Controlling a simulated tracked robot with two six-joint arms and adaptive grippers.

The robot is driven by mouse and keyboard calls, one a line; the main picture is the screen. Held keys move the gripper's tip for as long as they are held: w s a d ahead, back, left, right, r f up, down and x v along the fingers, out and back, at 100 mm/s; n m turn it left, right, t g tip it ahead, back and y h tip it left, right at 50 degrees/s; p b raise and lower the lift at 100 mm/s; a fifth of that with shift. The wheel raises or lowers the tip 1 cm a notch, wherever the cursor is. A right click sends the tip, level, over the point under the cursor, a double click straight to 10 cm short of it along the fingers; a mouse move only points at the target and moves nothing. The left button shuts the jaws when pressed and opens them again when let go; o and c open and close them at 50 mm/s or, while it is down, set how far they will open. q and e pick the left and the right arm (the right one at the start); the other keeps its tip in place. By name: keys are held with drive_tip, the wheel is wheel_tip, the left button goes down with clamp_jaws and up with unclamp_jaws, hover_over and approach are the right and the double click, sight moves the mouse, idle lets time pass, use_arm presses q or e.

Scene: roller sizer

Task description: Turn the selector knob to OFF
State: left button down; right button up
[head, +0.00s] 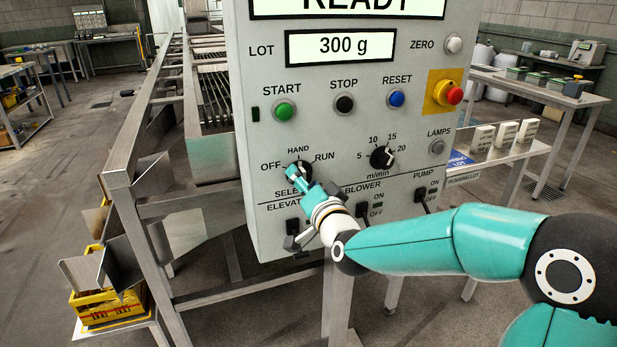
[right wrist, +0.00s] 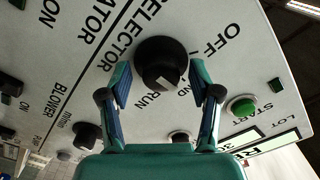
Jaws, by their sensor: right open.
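The black selector knob (head: 304,166) is on the grey control panel (head: 262,218), under the labels OFF, HAND and RUN. In the right wrist view the knob (right wrist: 160,50) has a white pointer mark that faces the RUN and HAND lettering, away from OFF. My right gripper (head: 294,172) is at the knob and covers part of it in the head view. In the right wrist view its two fingers (right wrist: 161,74) are open, one on each side of the knob. I cannot tell whether they touch it. My left gripper is not in view.
The elevator switch (head: 295,228) sits below the knob, with the blower switch (head: 363,209) and pump switch (head: 421,196) to its right. The speed dial (head: 381,157), green start button (head: 284,110) and red emergency button (head: 454,95) are also on the panel.

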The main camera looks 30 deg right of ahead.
drive_tip(key=shift+w, duration=0.25)
